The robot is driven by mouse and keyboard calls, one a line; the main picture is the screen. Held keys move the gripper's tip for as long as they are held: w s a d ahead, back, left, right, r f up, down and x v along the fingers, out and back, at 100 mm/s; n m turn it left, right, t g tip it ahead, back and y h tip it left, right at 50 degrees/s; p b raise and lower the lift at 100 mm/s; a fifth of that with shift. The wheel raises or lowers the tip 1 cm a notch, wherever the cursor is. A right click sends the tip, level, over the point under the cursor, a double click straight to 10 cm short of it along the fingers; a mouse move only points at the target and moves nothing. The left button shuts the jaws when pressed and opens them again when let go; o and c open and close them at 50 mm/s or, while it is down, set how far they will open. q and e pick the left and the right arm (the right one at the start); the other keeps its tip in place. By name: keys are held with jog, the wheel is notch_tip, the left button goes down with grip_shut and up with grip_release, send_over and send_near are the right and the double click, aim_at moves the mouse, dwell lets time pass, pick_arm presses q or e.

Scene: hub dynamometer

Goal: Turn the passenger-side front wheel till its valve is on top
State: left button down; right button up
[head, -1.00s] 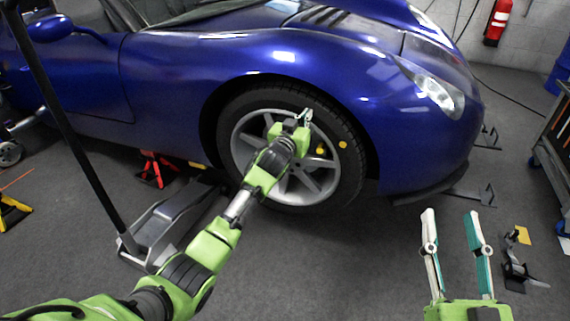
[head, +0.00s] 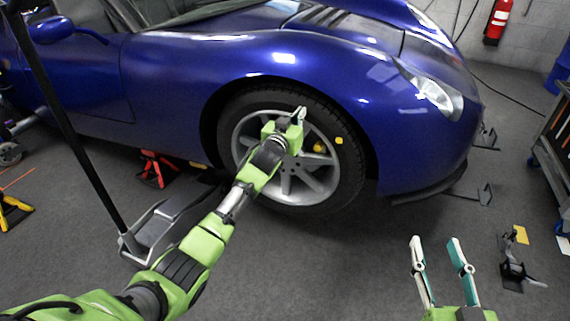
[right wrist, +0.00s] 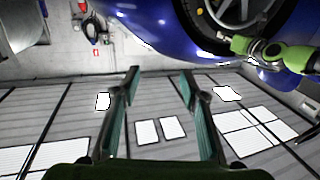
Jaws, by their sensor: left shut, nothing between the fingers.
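The front wheel (head: 296,188) of the blue car (head: 330,60) has silver spokes and a black tyre. I cannot make out the valve; my left arm covers part of the rim. My left gripper (head: 300,115) is shut and empty at the upper part of the wheel; I cannot tell whether it touches it. My right gripper (head: 435,242) is open and empty, to the right of the wheel. The wheel also shows in the right wrist view (right wrist: 240,12).
A floor jack (head: 165,228) with a long dark handle stands left of the wheel, near a red stand (head: 155,170). A tool cart (head: 556,145) is at the right edge. Small parts (head: 515,268) lie on the floor at the lower right.

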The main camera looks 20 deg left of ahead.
pick_arm(q)
jog(key=shift+a+r, duration=0.1)
jog(key=shift+r, duration=0.05)
pick_arm(e)
jog(key=shift+f, duration=0.4)
jog(key=shift+d, duration=0.1)
pick_arm(q)
jog(key=shift+a+r+p, duration=0.2)
jog(key=shift+a+p, duration=0.5)
jog(key=shift+a, duration=0.45)
pick_arm(e)
notch_tip(320, 180, down, 8)
jog(key=s+d+g+h, duration=0.1)
jog(key=s+g, duration=0.1)
jog(key=g, duration=0.2)
jog(key=shift+s+d, duration=0.25)
jog(key=shift+d, duration=0.05)
jog(key=shift+r, duration=0.1)
